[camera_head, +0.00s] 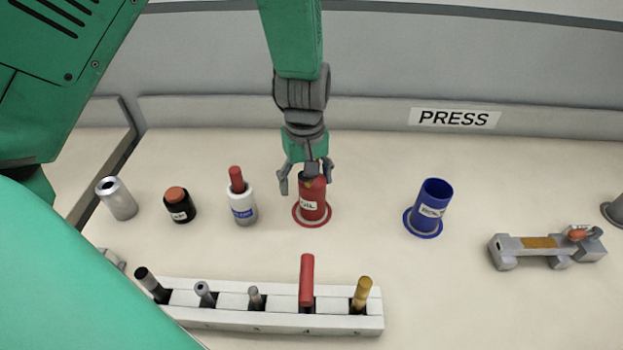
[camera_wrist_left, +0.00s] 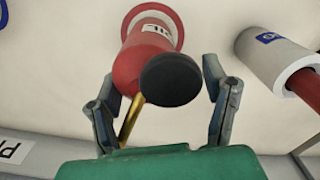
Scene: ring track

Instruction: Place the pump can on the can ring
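The red pump can (camera_head: 313,203) with a white label stands on the red ring (camera_head: 299,220) on the table. In the left wrist view the can (camera_wrist_left: 146,57) shows a black round top (camera_wrist_left: 171,79) and a thin brass spout (camera_wrist_left: 131,120); the red ring (camera_wrist_left: 172,18) surrounds its base. My left gripper (camera_head: 306,179) is over the can's top. Its fingers are spread on both sides of the top, with gaps showing in the left wrist view, so it is open and holds nothing. My right gripper is not in view.
Left of the can stand a white bottle with a red top (camera_head: 242,206), a black jar (camera_head: 180,207) and a silver cylinder (camera_head: 118,200). A blue cup (camera_head: 432,205) is to the right. A white rack (camera_head: 230,318) with upright tools is in front; a grey fixture (camera_head: 510,250) lies right.

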